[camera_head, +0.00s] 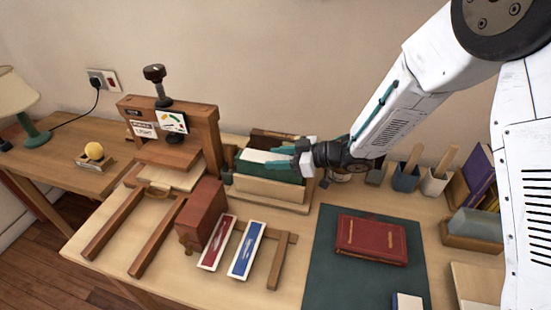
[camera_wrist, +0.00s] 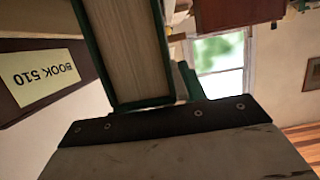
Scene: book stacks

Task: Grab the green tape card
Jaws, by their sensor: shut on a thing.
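My gripper (camera_head: 283,158) has teal fingers and points left above a wooden cradle (camera_head: 270,190) at the back of the desk. It is shut on a green book (camera_head: 262,172) with pale pages, which sits in or just over the cradle. In the wrist view the green-edged book (camera_wrist: 132,50) fills the space before the jaws, with one finger (camera_wrist: 188,82) on its right; the other finger is hidden. I cannot pick out a green tape card. A red card (camera_head: 217,243) and a blue card (camera_head: 246,250) lie in pale trays on the desk.
A wooden press (camera_head: 205,125) with a colour-marked white card (camera_head: 172,122) stands left of the gripper. A red book (camera_head: 371,239) lies on a dark green mat (camera_head: 325,275). Cups (camera_head: 405,178) stand at the right. A brown surface labelled BOOK 510 (camera_wrist: 40,76) is close in the wrist view.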

